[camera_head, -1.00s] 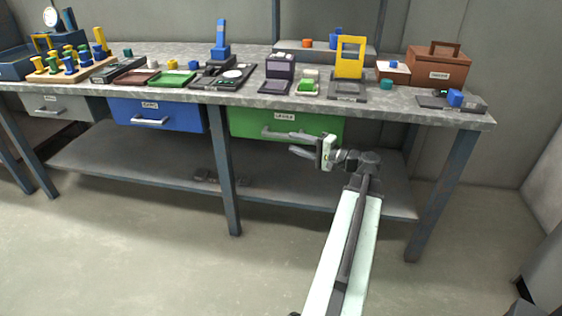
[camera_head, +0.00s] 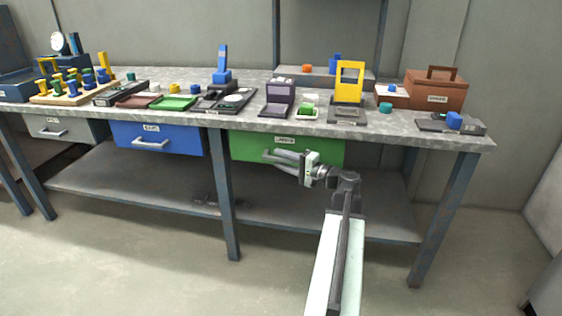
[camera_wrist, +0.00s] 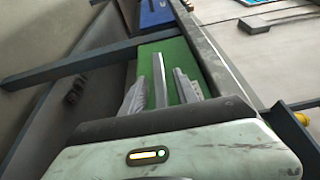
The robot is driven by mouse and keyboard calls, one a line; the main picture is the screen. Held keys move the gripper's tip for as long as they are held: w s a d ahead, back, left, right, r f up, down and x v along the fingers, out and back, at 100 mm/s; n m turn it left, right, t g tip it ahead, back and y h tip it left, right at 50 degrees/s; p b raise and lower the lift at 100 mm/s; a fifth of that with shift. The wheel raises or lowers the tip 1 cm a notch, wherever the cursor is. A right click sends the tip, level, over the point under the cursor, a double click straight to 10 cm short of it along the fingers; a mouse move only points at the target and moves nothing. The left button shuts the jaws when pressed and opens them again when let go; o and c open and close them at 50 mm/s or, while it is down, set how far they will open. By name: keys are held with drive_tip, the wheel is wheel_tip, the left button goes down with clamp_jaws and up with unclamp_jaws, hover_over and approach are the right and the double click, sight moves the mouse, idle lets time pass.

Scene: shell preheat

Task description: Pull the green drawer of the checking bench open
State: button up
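The green drawer (camera_head: 246,145) is under the bench top, right of the blue drawer. Its front sits beneath the bench edge and looks closed. Its grey bar handle (camera_head: 270,156) is partly hidden by my gripper (camera_head: 280,158), which reaches it from the right. In the wrist view the green drawer front (camera_wrist: 171,52) lies ahead. The handle (camera_wrist: 159,82) shows as a grey bar between the spread fingers of my gripper (camera_wrist: 160,88). The gripper is open, with a finger on either side of the bar; contact is not clear.
The checking bench (camera_head: 390,128) carries several trays, gauges and a brown box (camera_head: 436,92) on top. The blue drawer (camera_head: 180,139) and grey drawer (camera_head: 75,130) are closed to the left. A lower shelf (camera_head: 120,185) runs below. The floor in front (camera_head: 130,265) is clear.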

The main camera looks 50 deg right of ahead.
clamp_jaws()
idle(1.2)
